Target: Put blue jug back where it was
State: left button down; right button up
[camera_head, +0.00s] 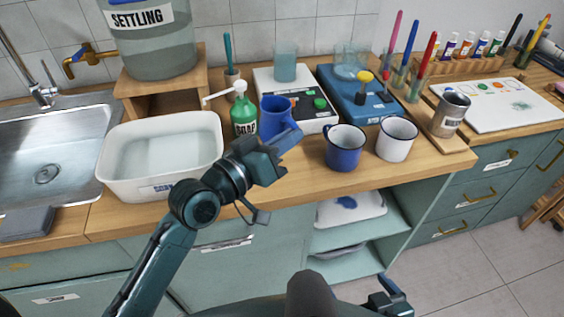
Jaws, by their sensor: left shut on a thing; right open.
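The blue jug (271,121) stands upright on or just above the wooden counter, between the green soap bottle and the white device with a green knob. Its lower part is hidden by my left gripper. My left gripper (287,141) is shut on the blue jug from the front. Whether the jug's base touches the counter cannot be seen. My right gripper (388,297) is open and empty, low in front of the cabinets at the bottom edge.
A white basin (160,160) and a green soap bottle (243,115) stand left of the jug. The white device (318,121) is behind it. A blue mug (345,155) and a white mug (396,145) stand right, with a grey tin (450,118) beyond. Bare counter (300,165) shows in front.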

pick_arm(q)
jog(key=f+b, duration=0.1)
jog(key=f, duration=0.6)
jog(key=shift+s, duration=0.2)
jog(key=shift+f, duration=0.3)
jog(key=shift+f+b, duration=0.1)
jog(key=shift+b, duration=0.2)
jog(key=c, duration=1.5)
grip_release()
pick_arm(e)
jog(key=shift+s+a+f, duration=0.15)
jog(key=shift+a+f, duration=0.15)
